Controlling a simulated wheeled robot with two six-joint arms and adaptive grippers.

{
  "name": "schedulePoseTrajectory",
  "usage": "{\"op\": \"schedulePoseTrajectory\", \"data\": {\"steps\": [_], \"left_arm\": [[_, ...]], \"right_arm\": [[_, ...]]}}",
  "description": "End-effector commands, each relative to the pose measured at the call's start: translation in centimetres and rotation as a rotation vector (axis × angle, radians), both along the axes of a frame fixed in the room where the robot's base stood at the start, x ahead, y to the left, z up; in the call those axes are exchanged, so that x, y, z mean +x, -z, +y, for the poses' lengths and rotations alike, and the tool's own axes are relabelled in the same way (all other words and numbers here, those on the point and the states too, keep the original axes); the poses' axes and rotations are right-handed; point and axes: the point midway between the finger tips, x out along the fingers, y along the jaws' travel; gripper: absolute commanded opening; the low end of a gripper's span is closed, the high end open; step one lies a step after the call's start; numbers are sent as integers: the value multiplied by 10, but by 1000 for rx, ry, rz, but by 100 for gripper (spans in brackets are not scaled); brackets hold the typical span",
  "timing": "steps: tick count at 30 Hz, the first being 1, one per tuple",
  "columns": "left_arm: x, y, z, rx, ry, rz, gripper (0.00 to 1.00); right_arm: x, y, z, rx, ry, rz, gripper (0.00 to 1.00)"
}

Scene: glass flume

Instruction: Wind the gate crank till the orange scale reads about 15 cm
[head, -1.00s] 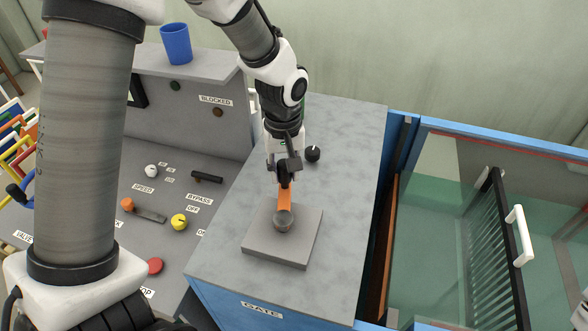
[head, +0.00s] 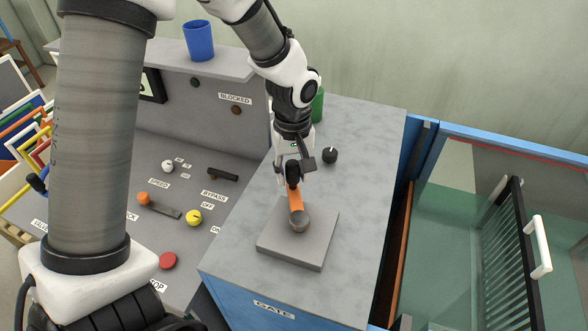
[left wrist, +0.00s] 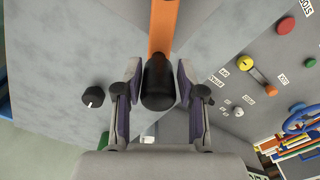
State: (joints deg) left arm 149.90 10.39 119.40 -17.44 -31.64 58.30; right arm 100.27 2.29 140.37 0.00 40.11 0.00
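The gate crank has an orange arm (head: 296,200), a round grey hub (head: 299,221) on a square grey block (head: 318,238), and an upright black handle (left wrist: 158,85). The arm points away from the front, toward my gripper. My left gripper (head: 303,165) is at the handle. In the left wrist view, its fingers (left wrist: 159,78) stand on both sides of the handle, with narrow gaps visible, so it looks open around it. My right gripper is not in view. No orange scale can be read in these frames.
A black knob (head: 330,155) and a green object (head: 317,105) stand on the grey cabinet top (head: 365,150). The control panel at left has a red button (head: 167,260) and yellow knob (head: 194,217). At right, the glass flume holds a black slatted rack (head: 510,255). A blue cup (head: 198,40) stands behind.

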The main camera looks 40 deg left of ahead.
Motion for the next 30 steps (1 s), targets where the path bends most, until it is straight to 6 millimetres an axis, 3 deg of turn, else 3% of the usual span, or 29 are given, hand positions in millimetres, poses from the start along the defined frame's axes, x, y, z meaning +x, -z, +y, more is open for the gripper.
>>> {"op": "schedulePoseTrajectory", "data": {"steps": [9, 13, 24, 30], "left_arm": [[1, -1, 0, 0, -2, -5, 58], [2, -12, 0, 0, -2, -7, 58], [2, -99, 1, 0, -2, -8, 58], [2, -119, 2, -2, -2, -4, 58]], "right_arm": [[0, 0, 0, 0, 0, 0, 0], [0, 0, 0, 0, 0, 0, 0], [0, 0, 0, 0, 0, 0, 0], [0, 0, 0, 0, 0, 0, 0]]}}
